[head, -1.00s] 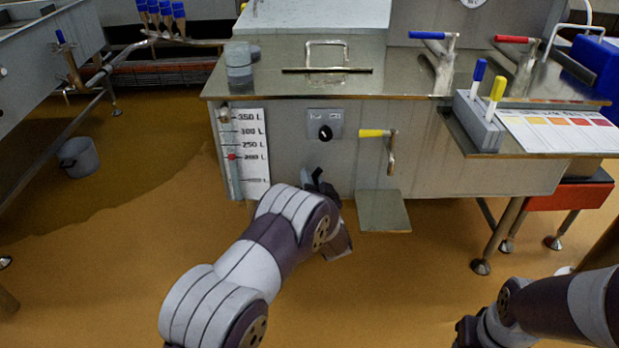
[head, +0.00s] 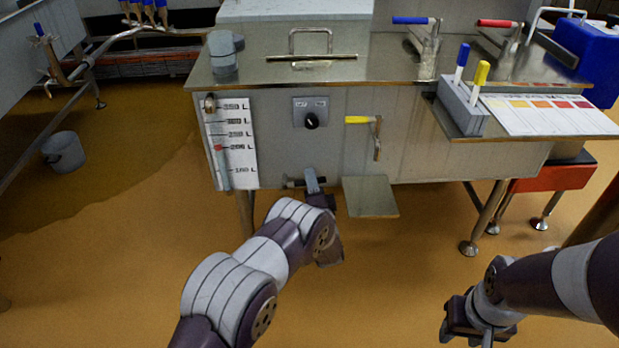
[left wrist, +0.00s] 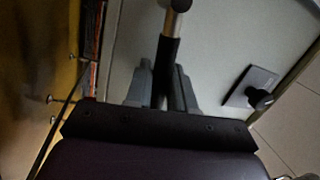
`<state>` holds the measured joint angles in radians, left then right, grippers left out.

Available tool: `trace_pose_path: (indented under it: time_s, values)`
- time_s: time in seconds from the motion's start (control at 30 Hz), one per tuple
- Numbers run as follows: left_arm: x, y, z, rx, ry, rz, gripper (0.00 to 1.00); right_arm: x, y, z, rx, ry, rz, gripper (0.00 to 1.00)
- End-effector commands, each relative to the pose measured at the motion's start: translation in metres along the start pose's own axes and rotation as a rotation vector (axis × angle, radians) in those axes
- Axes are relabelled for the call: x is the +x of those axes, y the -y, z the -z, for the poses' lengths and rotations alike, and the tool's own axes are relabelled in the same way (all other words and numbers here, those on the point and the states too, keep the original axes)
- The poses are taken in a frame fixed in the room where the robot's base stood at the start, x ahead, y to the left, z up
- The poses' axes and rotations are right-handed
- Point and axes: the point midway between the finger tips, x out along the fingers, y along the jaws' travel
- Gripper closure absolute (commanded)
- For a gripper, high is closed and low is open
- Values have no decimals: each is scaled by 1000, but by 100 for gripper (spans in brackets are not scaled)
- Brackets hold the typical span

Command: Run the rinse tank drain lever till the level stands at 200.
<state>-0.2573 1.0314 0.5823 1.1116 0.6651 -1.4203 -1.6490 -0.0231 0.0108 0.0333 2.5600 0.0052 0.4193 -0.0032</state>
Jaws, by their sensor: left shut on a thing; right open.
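The rinse tank (head: 270,150) stands ahead with a white level scale (head: 237,145) on its front left. A red marker (head: 219,148) on the scale sits beside the 200 line. The liquid height in the gauge tube (head: 222,172) is too faint to read surely. My left gripper (head: 314,185) is low at the tank front, below the black knob (head: 311,121). In the left wrist view, its fingers (left wrist: 164,90) are shut on a black lever grip (left wrist: 171,55) with a metal end. My right gripper (head: 466,337) is open and empty at lower right, apart from everything.
A yellow-handled lever (head: 362,120) is on the tank front, right of the knob. A metal plate (head: 369,197) juts out below it. Blue (head: 412,21) and red (head: 497,23) levers stand on top. A side shelf (head: 560,117) sticks out right; a bucket (head: 64,152) stands left.

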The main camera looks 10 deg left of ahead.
Motion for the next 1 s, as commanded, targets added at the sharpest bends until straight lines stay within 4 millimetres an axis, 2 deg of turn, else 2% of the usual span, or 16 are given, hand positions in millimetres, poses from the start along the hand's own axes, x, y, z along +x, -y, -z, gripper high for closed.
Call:
trace_pose_path:
  time_s: [0.33,0.9,0.93,1.0]
  values:
    - [-3,-12,-1,141,-29,10,100,3,0,0,0,0,0,57]
    - [-4,-15,-2,172,-35,11,100,4,0,0,0,0,0,57]
    - [-4,-15,-2,172,-36,11,73,4,0,0,0,0,0,57]
    - [-4,-14,-2,172,-35,11,57,4,0,0,0,0,0,57]
